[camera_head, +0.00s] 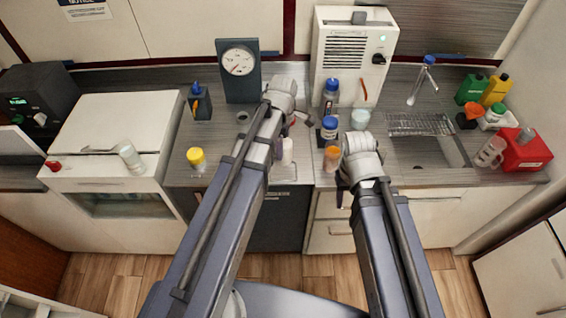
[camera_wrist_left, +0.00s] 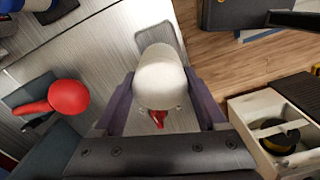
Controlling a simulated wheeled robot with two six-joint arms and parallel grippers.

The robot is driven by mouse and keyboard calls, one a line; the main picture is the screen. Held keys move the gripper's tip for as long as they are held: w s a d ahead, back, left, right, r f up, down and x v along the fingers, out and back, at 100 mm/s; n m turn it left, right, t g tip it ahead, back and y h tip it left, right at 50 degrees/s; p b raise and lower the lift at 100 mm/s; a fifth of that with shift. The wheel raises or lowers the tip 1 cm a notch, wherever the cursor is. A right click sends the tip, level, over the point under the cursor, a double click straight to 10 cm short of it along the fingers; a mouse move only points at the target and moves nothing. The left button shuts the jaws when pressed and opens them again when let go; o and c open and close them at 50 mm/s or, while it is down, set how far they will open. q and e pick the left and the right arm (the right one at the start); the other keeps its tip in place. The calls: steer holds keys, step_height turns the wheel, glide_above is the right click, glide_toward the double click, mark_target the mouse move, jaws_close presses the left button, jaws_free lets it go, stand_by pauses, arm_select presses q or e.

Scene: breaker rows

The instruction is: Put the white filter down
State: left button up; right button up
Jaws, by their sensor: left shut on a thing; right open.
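The white filter (camera_wrist_left: 160,75) is a rounded white cylinder in the left wrist view, gripped between the two dark fingers of my left gripper (camera_wrist_left: 160,100). A small red part shows at its near end. In the head view the filter (camera_head: 287,152) shows as a white piece beside my left forearm, which hides much of my left gripper (camera_head: 280,150). It is over the counter's front part; whether it touches the surface I cannot tell. My right gripper (camera_head: 342,182) is open near the counter's front edge, largely hidden by its own wrist.
A thin grey plate (camera_wrist_left: 150,34) lies beyond the filter in the left wrist view. The counter holds a dial gauge (camera_head: 239,70), a yellow-capped jar (camera_head: 196,158), a blue-capped bottle (camera_head: 329,127) and an orange-capped bottle (camera_head: 332,158). A sink (camera_head: 415,152) is at the right.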

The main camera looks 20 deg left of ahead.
arm_select(q)
step_height(320, 180, down, 2)
steer(key=shift+b, duration=0.45)
arm_select(e)
step_height(320, 180, down, 2)
steer(key=shift+f, duration=0.1)
arm_select(q)
step_height(320, 180, down, 4)
steer(key=b, duration=0.3)
steer(key=shift+r+b, duration=0.15)
steer(key=shift+b, duration=0.2)
arm_select(e)
step_height(320, 180, down, 4)
steer(key=shift+r, duration=0.2)
arm_select(q)
steer(key=o, duration=1.3)
arm_select(e)
steer(key=shift+f, duration=0.1)
arm_select(q)
steer(key=shift+o, duration=0.2)
step_height(320, 180, up, 12)
steer(key=p, duration=1.2)
arm_select(e)
step_height(320, 180, up, 12)
